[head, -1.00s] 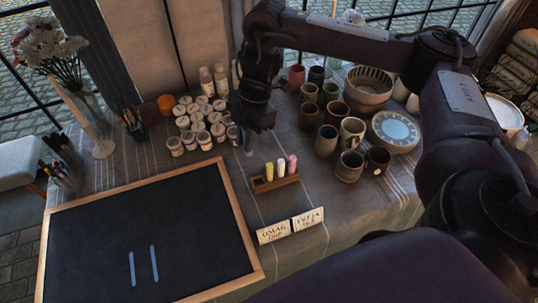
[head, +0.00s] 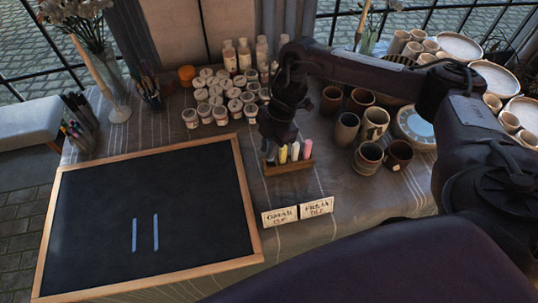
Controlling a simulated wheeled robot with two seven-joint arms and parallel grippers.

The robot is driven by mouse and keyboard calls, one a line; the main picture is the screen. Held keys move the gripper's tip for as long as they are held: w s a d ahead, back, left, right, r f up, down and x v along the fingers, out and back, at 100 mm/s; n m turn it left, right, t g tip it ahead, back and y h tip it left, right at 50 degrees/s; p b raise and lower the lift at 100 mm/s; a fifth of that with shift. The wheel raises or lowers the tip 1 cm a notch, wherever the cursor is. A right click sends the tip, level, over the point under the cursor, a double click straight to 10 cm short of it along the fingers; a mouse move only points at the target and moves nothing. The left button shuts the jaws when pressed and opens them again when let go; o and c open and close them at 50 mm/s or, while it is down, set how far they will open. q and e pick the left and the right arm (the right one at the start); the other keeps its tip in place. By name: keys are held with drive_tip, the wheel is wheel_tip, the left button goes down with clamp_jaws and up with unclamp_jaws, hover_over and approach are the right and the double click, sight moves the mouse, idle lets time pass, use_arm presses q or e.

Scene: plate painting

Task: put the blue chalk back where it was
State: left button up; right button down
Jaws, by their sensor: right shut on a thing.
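The blue chalk (head: 270,153) is held point-down in my right gripper (head: 272,141), which is shut on it. Only a small part of the chalk shows below the dark fingers. It is at the left end of the wooden chalk holder (head: 290,169), beside the yellow chalk (head: 283,154). I cannot tell whether its lower end is inside the holder's left slot or just above it. A white chalk (head: 295,151) and a pink chalk (head: 307,149) stand upright in the holder. My left gripper is not in view.
A framed blackboard (head: 150,215) with two blue strokes lies at the left front. Lidded paint jars (head: 220,95) crowd behind left, and several cups (head: 368,152) stand to the right.

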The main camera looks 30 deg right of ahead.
wheel_tip(320, 180, down, 4)
drive_tip(key=shift+f, duration=0.3)
drive_tip(key=shift+f, duration=0.2)
drive_tip(key=c, duration=1.3)
unclamp_jaws()
drive_tip(key=shift+c, duration=0.2)
drive_tip(key=shift+r, duration=0.1)
